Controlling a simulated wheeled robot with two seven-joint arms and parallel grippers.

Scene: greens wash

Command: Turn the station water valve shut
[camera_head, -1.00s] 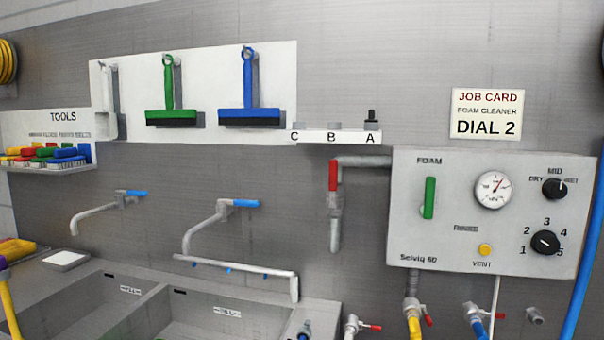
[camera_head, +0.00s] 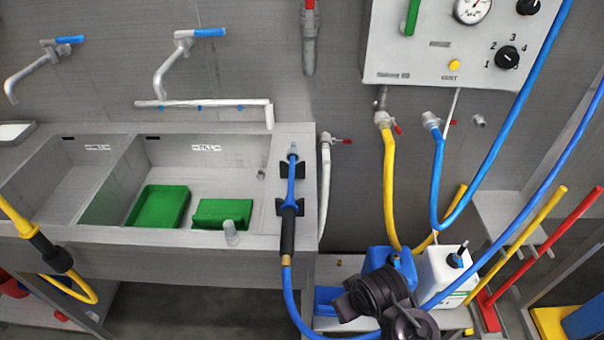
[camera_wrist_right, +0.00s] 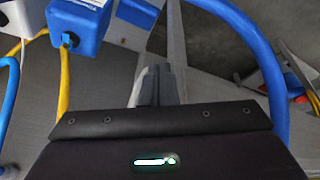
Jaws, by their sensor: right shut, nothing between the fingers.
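Several red-handled valves show in the head view; I cannot tell which is the station water valve. One red lever (camera_head: 310,4) stands upright on a grey pipe left of the grey foam station (camera_head: 420,62), cut by the top edge. Below the station, one valve feeds the yellow hose (camera_head: 388,121) and another the blue hose (camera_head: 431,121). A valve with a red handle (camera_head: 340,141) sits by the sink's right end. My right gripper (camera_wrist_right: 157,84) is shut and empty in the right wrist view, away from the valves. My left gripper is out of view.
A blue container (camera_head: 390,262) and a white container (camera_head: 445,272) stand low beneath the station, behind my dark right arm. Loose hoses hang around them. The sink (camera_head: 270,240) holds green trays (camera_head: 160,207). Yellow and red poles (camera_head: 550,245) lean at the right.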

